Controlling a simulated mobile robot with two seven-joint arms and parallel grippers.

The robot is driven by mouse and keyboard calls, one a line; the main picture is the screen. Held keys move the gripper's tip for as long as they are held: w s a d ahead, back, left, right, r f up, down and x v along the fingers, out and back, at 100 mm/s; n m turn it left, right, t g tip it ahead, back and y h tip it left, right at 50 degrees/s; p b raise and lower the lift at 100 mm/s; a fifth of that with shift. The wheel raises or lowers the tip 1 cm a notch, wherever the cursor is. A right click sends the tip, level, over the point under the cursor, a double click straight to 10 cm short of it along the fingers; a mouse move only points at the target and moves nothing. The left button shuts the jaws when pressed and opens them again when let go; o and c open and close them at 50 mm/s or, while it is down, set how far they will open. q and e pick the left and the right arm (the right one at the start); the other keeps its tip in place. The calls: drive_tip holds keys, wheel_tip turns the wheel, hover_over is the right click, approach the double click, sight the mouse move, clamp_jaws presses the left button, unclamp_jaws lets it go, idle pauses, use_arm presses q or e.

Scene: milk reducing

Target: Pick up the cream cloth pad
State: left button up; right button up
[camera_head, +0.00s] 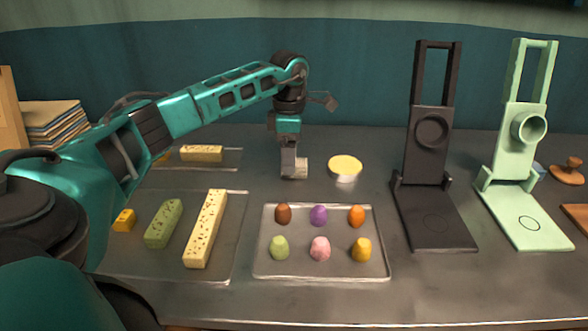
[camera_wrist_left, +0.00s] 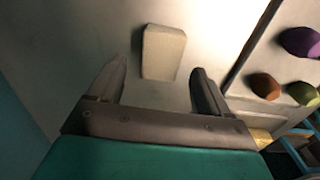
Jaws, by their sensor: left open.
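The cream cloth pad (camera_wrist_left: 163,50) is a small pale block on the grey table in the left wrist view, just ahead of and between the fingertips. My left gripper (camera_wrist_left: 160,68) is open, one finger to each side of the pad with gaps showing. In the head view my left gripper (camera_head: 289,174) points down at the middle of the table, behind the tray of coloured lumps. The pad (camera_head: 302,168) shows there as a small cream patch beside the fingers, partly hidden by them. I cannot tell the exact height of the fingertips above the table. My right gripper is not in view.
A round dish with a yellow top (camera_head: 345,167) stands close right of the gripper. A tray (camera_head: 327,275) of coloured lumps lies in front. Left are trays with bars (camera_head: 205,230). A black stand (camera_head: 432,150) and a mint green stand (camera_head: 525,150) rise at right.

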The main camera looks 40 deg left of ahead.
use_arm(q)
wheel_tip(320, 180, down, 2)
drive_tip(key=shift+f, duration=0.35)
drive_tip(key=c, duration=1)
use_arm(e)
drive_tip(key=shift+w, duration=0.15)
use_arm(q)
drive_tip(key=shift+c, duration=0.2)
wheel_tip(320, 180, up, 20)
drive_tip(key=p, duration=0.3)
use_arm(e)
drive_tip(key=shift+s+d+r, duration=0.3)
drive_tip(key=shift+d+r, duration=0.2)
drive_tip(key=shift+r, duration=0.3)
